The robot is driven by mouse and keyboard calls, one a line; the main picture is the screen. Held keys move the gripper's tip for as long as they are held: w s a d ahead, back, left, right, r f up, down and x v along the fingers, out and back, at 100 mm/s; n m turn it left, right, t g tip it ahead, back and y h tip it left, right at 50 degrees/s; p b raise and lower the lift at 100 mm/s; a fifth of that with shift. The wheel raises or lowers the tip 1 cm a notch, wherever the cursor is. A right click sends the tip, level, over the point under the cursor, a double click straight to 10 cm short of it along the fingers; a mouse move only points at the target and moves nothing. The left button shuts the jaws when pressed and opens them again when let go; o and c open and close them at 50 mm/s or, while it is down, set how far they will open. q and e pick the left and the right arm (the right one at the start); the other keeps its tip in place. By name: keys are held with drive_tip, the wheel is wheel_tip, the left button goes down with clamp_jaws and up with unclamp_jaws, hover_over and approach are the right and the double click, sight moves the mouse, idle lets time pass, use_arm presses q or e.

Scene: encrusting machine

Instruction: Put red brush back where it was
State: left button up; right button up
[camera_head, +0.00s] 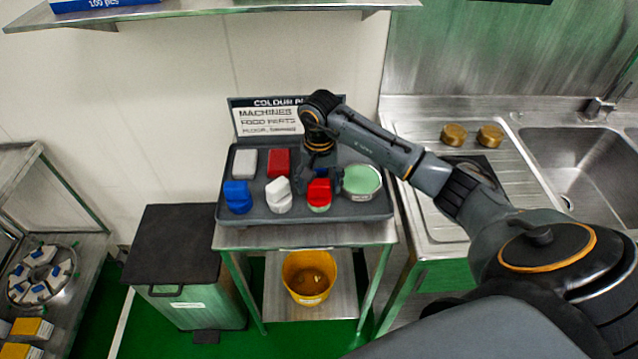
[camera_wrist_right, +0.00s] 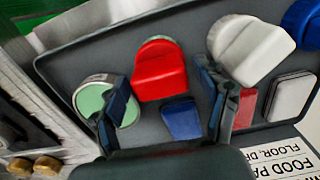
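The red brush (camera_head: 319,194) stands in the front row of the grey tray (camera_head: 350,211), between the white brush (camera_head: 278,195) and a round green-topped tin (camera_head: 361,180). My right gripper (camera_head: 320,181) reaches down over the tray just behind the red brush. In the right wrist view the red brush (camera_wrist_right: 160,72) shows between the two spread fingers, with a gap on each side. The right gripper (camera_wrist_right: 163,78) looks open and empty. Its fingers hide part of the tin (camera_wrist_right: 92,97). My left gripper is not in view.
A blue brush (camera_head: 237,196) stands at the tray's left. White (camera_head: 245,163), red (camera_head: 278,161) and blue (camera_wrist_right: 182,119) pads lie behind the brushes. A sign (camera_head: 268,121) stands at the back. The sink (camera_head: 583,170) is right, a bin (camera_head: 173,247) left.

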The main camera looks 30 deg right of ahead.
drive_tip(key=shift+r, duration=0.4)
wheel_tip(320, 180, up, 12)
drive_tip(key=b, duration=0.3)
drive_tip(key=shift+f+b, duration=0.2)
drive_tip(key=shift+b, duration=0.15)
